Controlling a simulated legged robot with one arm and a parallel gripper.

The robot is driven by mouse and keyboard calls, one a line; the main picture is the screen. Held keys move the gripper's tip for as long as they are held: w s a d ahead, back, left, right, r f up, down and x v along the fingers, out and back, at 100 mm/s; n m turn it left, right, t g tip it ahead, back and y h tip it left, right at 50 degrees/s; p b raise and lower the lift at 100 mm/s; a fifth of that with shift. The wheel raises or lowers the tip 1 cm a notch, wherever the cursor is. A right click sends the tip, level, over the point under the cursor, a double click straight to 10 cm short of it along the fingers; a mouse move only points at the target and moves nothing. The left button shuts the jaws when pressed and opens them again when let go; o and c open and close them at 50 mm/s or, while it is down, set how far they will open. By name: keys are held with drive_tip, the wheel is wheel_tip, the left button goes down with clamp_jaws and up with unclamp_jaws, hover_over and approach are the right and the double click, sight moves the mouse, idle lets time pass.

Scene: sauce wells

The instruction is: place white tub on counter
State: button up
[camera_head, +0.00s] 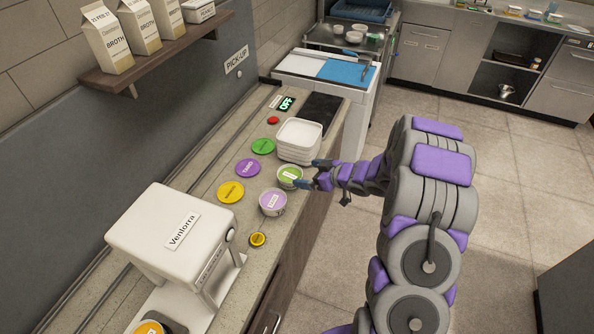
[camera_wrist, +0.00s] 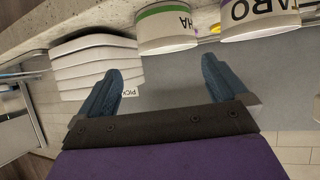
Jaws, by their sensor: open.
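White square tubs (camera_head: 299,137) stand nested in a stack on the counter (camera_head: 222,162), near its front edge. The stack also shows at the upper left of the wrist view (camera_wrist: 95,65). My gripper (camera_head: 312,173) is at the counter's front edge, close to the stack and to a green-lidded round tub (camera_head: 289,177). In the wrist view my gripper (camera_wrist: 160,66) is open, with nothing between its fingers. The stack lies beyond its left finger, and the green-banded tub (camera_wrist: 167,30) is ahead of the gap.
A purple-topped round tub (camera_head: 272,203) stands beside the green one. Green (camera_head: 263,146), purple (camera_head: 247,168) and yellow (camera_head: 231,192) discs lie behind them. A white machine (camera_head: 180,235) occupies the near counter. A black pad (camera_head: 320,107) lies beyond the stack.

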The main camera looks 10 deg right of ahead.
drive_tip(key=s+d+r+m+h, duration=0.2)
drive_tip(key=d+r+h, duration=0.45)
drive_tip(key=r, duration=0.25)
drive_tip(key=s+d+r+m+g+h, duration=0.1)
drive_tip(key=s+r+m+g+h, duration=0.25)
drive_tip(key=s+r, duration=0.4)
drive_tip(key=s+a+r+g, duration=0.1)
drive_tip(key=s+a, duration=0.4)
drive_tip(key=s, duration=0.7)
drive_tip(key=s+a+r+m+g+y, duration=0.1)
drive_tip(key=s+a+g, duration=0.3)
drive_tip(key=s, duration=0.8)
drive_tip(key=s+a+r+m+g+y, duration=0.1)
drive_tip(key=s+a, duration=0.4)
drive_tip(key=s, duration=0.7)
drive_tip(key=shift+s+a+r+g, duration=0.15)
drive_tip(key=shift+a+r+g, duration=0.2)
drive_tip(key=shift+g, duration=0.5)
drive_tip(key=shift+m, duration=0.25)
